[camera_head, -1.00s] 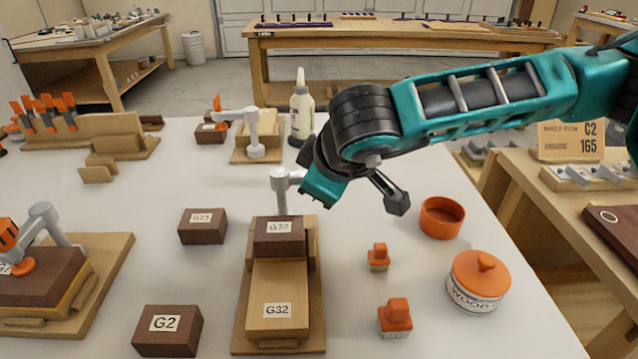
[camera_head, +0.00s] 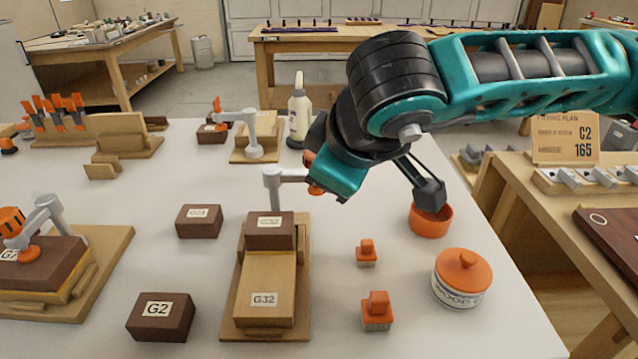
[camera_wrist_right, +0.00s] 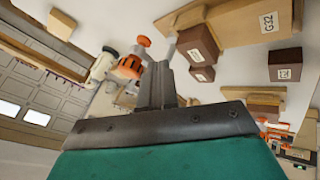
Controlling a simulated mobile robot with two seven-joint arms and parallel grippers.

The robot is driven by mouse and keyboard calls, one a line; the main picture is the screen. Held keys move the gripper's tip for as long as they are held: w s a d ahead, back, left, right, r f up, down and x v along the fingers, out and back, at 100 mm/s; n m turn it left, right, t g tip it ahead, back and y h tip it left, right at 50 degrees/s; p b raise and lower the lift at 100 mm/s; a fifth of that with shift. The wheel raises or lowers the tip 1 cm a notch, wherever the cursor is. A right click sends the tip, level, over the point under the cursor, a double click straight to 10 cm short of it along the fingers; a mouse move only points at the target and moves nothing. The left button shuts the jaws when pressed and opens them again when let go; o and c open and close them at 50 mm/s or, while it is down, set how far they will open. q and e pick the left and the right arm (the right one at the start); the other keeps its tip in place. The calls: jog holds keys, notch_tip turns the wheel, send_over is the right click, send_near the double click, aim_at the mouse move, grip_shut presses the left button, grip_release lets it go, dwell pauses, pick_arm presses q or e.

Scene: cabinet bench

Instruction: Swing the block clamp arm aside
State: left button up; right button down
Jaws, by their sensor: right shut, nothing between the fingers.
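The middle fixture (camera_head: 231,318) holds a light block labelled G32 (camera_head: 263,300) and a dark block (camera_head: 270,240) behind it. Its grey clamp post (camera_head: 275,195) stands at the back. The clamp arm (camera_head: 293,175) points right, beside the blocks rather than over them. Its orange end (camera_head: 314,188) is partly hidden by my right gripper. In the right wrist view my right gripper (camera_wrist_right: 158,78) is shut and empty, close to an orange and grey clamp part (camera_wrist_right: 130,66). Whether they touch I cannot tell. My left gripper is out of view.
Loose dark blocks (camera_head: 161,318) (camera_head: 198,221) lie left of the fixture. Orange-knobbed pieces (camera_head: 377,312) (camera_head: 366,253), an orange bowl (camera_head: 431,222) and a lidded jar (camera_head: 461,282) stand right. A white bottle (camera_head: 299,112) and another clamp fixture (camera_head: 253,140) are behind.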

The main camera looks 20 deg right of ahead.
jog(key=shift+d+v, duration=0.2)
jog(key=shift+v, duration=0.9)
